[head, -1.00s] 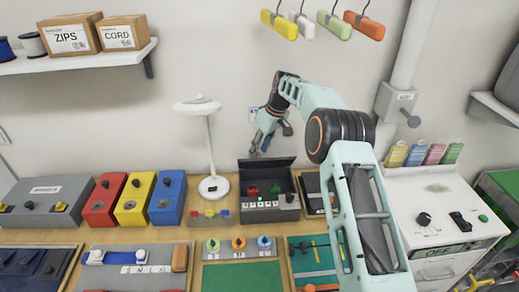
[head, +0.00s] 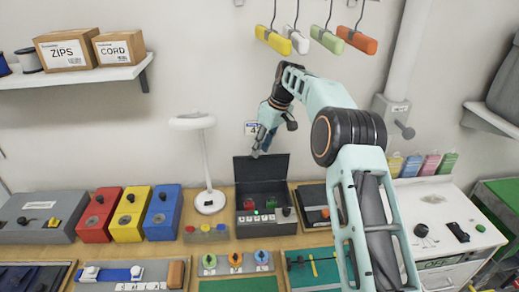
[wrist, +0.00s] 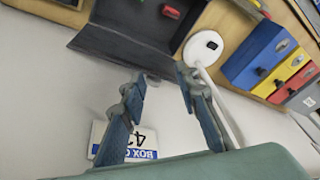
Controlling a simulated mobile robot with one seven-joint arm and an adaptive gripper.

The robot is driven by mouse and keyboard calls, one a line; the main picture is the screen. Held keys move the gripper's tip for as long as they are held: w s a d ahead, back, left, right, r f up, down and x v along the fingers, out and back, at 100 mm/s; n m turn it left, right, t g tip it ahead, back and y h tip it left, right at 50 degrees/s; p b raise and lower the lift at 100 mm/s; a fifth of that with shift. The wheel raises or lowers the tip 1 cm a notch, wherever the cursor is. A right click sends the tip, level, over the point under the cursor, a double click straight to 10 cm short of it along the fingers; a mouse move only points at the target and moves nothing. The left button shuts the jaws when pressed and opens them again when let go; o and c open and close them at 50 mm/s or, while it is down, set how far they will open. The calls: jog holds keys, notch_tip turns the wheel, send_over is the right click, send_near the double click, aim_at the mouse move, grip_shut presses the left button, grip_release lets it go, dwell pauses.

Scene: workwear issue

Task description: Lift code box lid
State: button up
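The code box is a dark box (head: 244,226) at the back of the bench in the head view. Its lid (head: 262,172) stands raised at the rear, and red and green parts show inside. The lid (wrist: 125,40) also shows at the top of the wrist view. My gripper (head: 258,152) is at the lid's top edge, by the wall. In the wrist view my gripper's two fingers (wrist: 160,78) are apart with nothing held between them. The fingertips are close to the lid's edge; I cannot tell whether they touch it.
A white lamp (head: 209,165) stands just left of the box. Red (head: 98,214), yellow (head: 131,212) and blue (head: 162,212) boxes are farther left. A dark tray (head: 313,205) lies to the right. A label plate (wrist: 125,143) is on the wall behind.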

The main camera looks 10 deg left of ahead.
aim_at(250, 158)
jog(key=shift+w+a+r+m+b, duration=0.15)
jog(key=shift+a+m+b, duration=0.1)
jog(key=shift+m+b, duration=0.35)
jog(key=c, duration=0.5)
jog(key=shift+a+r+m+t+h+b, duration=0.3)
jog(key=shift+m+t+h+b, duration=0.1)
jog(key=shift+m+t+b, duration=0.1)
grip_shut()
notch_tip(250, 158, up, 6)
jog(key=a+m+t+h+b, duration=0.1)
jog(key=a+m+t+b, duration=0.2)
jog(key=m+b, duration=0.25)
jog(key=shift+m, duration=0.55)
jog(key=p+x, duration=0.1)
jog(key=x, duration=0.2)
jog(key=p+x, duration=0.1)
jog(key=x, duration=0.2)
jog(key=p+x, duration=0.1)
jog(key=x, duration=0.3)
jog(key=shift+w+d+r, duration=0.15)
jog(key=shift+w+d, duration=0.1)
jog(key=shift+w, duration=0.15)
jog(key=shift+f, duration=0.2)
jog(key=shift+s+d+f, duration=0.15)
jog(key=shift+s+d, duration=0.05)
jog(key=shift+s, duration=0.7)
jog(key=shift+s+d+f, duration=0.15)
jog(key=shift+s, duration=0.75)
jog(key=shift+t, duration=0.3)
